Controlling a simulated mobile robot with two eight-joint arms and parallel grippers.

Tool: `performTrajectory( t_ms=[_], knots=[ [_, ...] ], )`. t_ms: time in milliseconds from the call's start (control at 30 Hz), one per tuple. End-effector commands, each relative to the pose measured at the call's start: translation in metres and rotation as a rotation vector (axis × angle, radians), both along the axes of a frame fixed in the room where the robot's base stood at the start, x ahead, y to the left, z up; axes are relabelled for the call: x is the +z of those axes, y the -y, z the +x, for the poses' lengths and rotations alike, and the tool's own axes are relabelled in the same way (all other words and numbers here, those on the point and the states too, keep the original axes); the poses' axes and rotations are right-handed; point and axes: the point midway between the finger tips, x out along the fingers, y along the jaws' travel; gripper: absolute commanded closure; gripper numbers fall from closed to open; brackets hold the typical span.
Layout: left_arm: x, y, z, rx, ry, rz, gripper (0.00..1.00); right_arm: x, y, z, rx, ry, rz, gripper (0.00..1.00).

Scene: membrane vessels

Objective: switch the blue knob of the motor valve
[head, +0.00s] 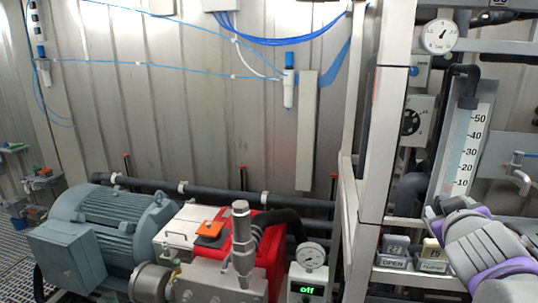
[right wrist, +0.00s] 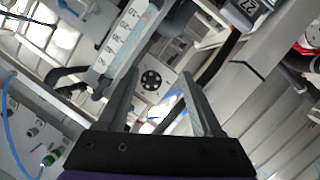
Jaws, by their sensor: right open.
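A small blue knob (head: 413,71) sits on a grey box on the rack at the right of the head view. Below it is a light box with a round black dial (head: 411,121); the dial also shows in the right wrist view (right wrist: 151,80), between the fingers. I cannot tell for sure which box is the motor valve. My right gripper (head: 446,206) is at the lower right of the head view, below and to the right of the knob, apart from it. In the right wrist view its two fingers (right wrist: 160,73) are spread and empty. My left gripper is out of view.
A scaled level gauge (head: 466,150) stands right of the boxes, with a pressure gauge (head: 439,36) above. A rack post (head: 385,120) stands left of them. Label plates (head: 392,262) are below. A motor (head: 110,225) and red pump (head: 262,255) fill the lower left.

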Motion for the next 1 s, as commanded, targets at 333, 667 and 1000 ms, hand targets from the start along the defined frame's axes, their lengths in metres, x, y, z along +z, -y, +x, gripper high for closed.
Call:
performTrajectory(
  t_ms=[333, 667, 1000],
  knots=[
    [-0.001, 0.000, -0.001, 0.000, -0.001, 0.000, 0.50, -0.244, -0.105, -0.053, 0.025, -0.317, 0.408, 0.33],
    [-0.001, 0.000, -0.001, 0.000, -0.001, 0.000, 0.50, -0.378, -0.192, -0.134, 0.130, -0.596, 0.632, 0.33],
    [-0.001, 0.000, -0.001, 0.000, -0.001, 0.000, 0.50, -0.392, -0.202, -0.146, 0.147, -0.635, 0.658, 0.33]
  ],
)
